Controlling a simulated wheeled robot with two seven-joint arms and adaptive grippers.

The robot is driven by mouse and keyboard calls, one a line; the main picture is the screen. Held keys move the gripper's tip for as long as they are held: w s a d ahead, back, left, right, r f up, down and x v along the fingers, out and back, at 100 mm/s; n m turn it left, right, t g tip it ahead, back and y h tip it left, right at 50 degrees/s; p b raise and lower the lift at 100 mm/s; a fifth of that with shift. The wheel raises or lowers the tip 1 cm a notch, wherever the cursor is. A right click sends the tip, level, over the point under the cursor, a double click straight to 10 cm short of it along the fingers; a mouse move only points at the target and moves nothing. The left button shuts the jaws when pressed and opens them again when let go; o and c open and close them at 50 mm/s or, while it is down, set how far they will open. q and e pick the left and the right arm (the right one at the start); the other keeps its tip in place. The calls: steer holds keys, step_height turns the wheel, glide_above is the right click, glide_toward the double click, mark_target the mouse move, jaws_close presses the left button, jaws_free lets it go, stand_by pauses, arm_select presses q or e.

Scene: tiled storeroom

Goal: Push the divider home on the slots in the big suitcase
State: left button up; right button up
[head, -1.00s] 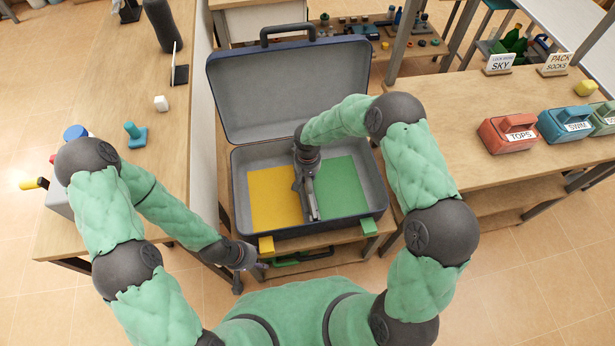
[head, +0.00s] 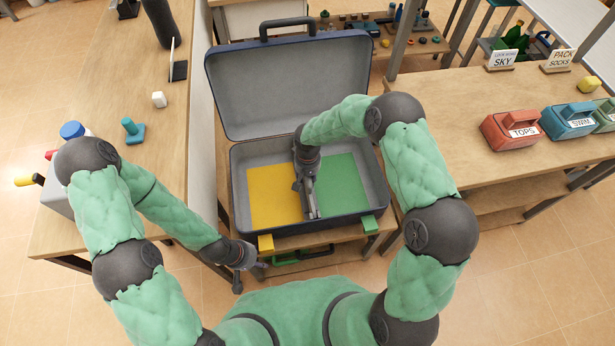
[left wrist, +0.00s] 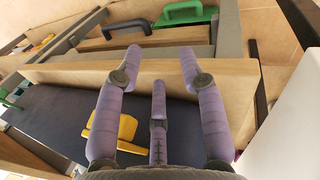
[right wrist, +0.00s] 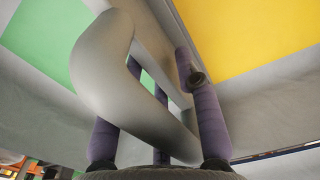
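The big suitcase (head: 288,95) stands open on a bench, lid up at the back. Its floor shows a yellow panel (head: 268,192) at left and a green panel (head: 343,184) at right. The pale grey divider (right wrist: 100,70), with an opening through it, fills the middle of the right wrist view. My right gripper (head: 311,200) reaches down inside the suitcase between the panels. Its fingers lie around the divider, one partly hidden behind it; whether they clamp it is unclear. The slots are hidden. My left gripper (head: 250,277) is open and empty in front of the suitcase (left wrist: 50,115).
Yellow (head: 266,243) and green (head: 369,224) tabs stick out at the suitcase's front. A green handle (left wrist: 185,12) lies on a shelf below. Labelled boxes, including the red TOPS box (head: 512,130), stand on the right table. The left table (head: 160,185) holds small items.

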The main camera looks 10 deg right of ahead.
steer(key=shift+r, duration=0.1)
step_height(320, 180, up, 10)
steer(key=shift+r, duration=0.95)
stand_by(0.4)
